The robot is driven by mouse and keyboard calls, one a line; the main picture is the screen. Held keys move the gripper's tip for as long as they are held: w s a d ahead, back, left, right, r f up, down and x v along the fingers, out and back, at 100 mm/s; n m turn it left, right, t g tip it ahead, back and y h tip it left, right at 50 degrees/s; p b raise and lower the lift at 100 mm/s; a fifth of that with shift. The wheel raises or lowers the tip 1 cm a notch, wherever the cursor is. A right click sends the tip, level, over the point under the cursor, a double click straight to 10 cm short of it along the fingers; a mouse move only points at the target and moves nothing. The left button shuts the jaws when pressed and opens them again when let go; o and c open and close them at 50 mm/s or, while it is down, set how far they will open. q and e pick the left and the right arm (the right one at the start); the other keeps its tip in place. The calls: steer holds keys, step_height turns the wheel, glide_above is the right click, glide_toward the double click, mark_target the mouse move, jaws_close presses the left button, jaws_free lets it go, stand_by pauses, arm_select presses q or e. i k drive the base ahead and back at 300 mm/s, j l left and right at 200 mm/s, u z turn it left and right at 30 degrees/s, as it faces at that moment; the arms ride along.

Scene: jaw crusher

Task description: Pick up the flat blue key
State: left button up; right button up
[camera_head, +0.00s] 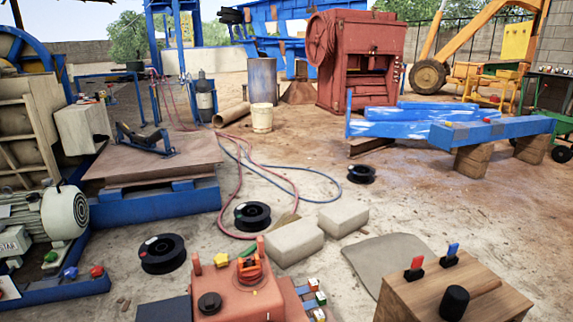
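A small flat blue key (452,250) stands upright in a black base on top of a wooden box (402,296) at the lower right. A similar flat red piece (417,263) stands in its own black base to the left of it. Neither of my grippers is in view, and nothing is touching the blue key.
An orange-red machine (238,297) with colored parts stands left of the box. Pale blocks (293,241), black spools (163,254) and hoses lie on the ground beyond.

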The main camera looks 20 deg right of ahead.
mark_target(452, 249)
steer(key=z, duration=1.65)
